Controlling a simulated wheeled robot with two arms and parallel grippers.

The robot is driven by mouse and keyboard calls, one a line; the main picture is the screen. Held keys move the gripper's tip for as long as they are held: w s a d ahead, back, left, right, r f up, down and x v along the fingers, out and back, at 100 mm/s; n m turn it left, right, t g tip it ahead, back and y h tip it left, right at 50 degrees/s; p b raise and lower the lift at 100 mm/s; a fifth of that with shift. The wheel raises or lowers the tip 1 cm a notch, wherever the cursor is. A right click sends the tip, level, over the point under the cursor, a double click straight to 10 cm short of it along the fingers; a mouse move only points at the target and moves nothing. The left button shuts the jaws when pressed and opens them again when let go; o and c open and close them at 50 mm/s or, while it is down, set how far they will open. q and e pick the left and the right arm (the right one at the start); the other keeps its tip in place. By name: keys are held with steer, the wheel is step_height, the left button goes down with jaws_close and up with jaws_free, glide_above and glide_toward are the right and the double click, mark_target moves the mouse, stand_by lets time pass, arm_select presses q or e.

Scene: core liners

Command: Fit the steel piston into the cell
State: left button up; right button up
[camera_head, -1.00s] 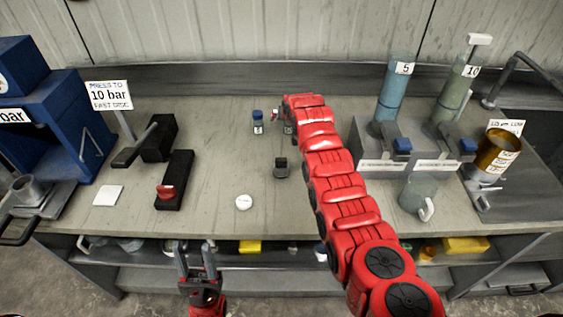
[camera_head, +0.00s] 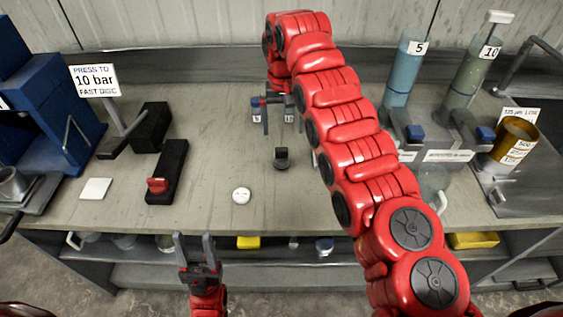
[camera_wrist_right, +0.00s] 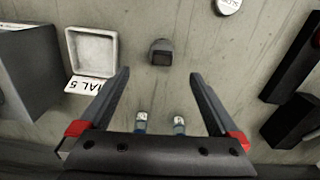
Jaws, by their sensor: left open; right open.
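A small dark grey cylindrical piece with a block-like top (camera_head: 281,158) stands mid-bench; it also shows in the right wrist view (camera_wrist_right: 160,52). It may be the steel piston, but I cannot be sure. A grey steel cup (camera_head: 13,184), possibly the cell, stands on a plate at the far left, partly cut off. My right gripper (camera_head: 282,112) is open and points down near two small vials (camera_head: 256,108) behind the dark piece. In the wrist view its open fingers (camera_wrist_right: 160,78) are apart with nothing gripped. My left gripper (camera_head: 195,240) is open and empty in front of the bench.
A white disc (camera_head: 241,195) lies near the bench front. A black stand with a red knob (camera_head: 167,172) and a blue press (camera_head: 55,110) are left. Tall cylinders (camera_head: 402,68) stand right. A white square dish (camera_wrist_right: 92,50) shows in the wrist view. Bare bench surrounds the dark piece.

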steer(key=p, duration=0.1)
glide_above(282, 149)
steer(key=f, duration=0.4)
steer(key=shift+s+d+f, duration=0.1)
steer(key=shift+s+f, duration=0.05)
steer(key=shift+s, duration=0.2)
steer(key=shift+f, duration=0.4)
steer(key=shift+w+f+p, duration=0.25)
steer(key=shift+f+p, duration=0.85)
steer(key=shift+f, duration=0.05)
steer(key=shift+w+f+p, duration=0.1)
steer(key=shift+f+p, duration=0.3)
steer(key=shift+f, duration=1.15)
jaws_close()
